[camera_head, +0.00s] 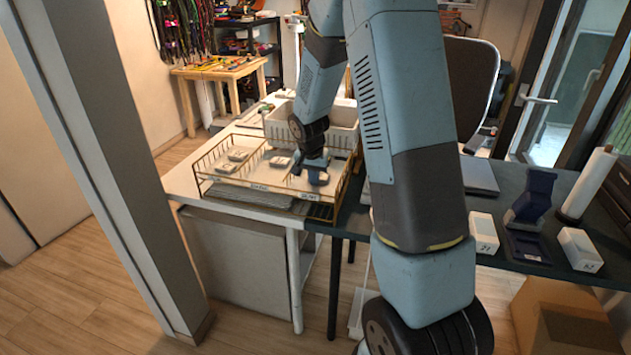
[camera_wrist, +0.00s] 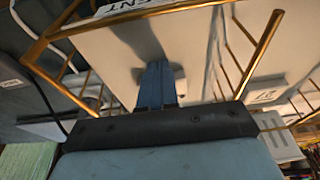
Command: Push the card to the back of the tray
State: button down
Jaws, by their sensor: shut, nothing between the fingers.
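The tray is a brass wire tray (camera_head: 262,187) with a pale floor and labels on its front rail, standing on the white table. Its brass rail also crosses the wrist view (camera_wrist: 200,4). My gripper (camera_head: 313,172) reaches down into the tray's right part, near the front. Its blue fingers are together in the wrist view (camera_wrist: 157,68), with nothing seen between them. A small pale card-like piece (camera_wrist: 181,82) shows just beside the fingertips; whether they touch it I cannot tell. Other small pale pieces (camera_head: 238,154) lie in the tray's left part. Which piece is the card is not clear.
A white basket (camera_head: 345,128) stands close behind the tray. A dark table (camera_head: 480,203) adjoins on the right, with a blue stand (camera_head: 530,200) and white numbered boxes (camera_head: 579,250). A numbered pale piece (camera_wrist: 265,97) lies at the right in the wrist view.

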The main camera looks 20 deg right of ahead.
jog(key=shift+w+d, duration=1.1)
jog(key=shift+w, duration=0.45)
jog(key=shift+w+d, duration=1.15)
jog(key=shift+w, duration=0.4)
jog(key=shift+w+d, duration=1.1)
jog(key=shift+w, duration=0.45)
dwell(1.8)
jog(key=shift+s+a+r, duration=0.3)
jog(key=shift+s+r, duration=0.1)
jog(key=shift+r, duration=0.45)
jog(key=shift+s+a+r, duration=0.3)
jog(key=shift+s+r, duration=0.15)
jog(key=shift+r, duration=0.35)
jog(key=shift+s+a+r, duration=0.3)
jog(key=shift+s+r, duration=0.1)
jog(key=shift+r, duration=0.45)
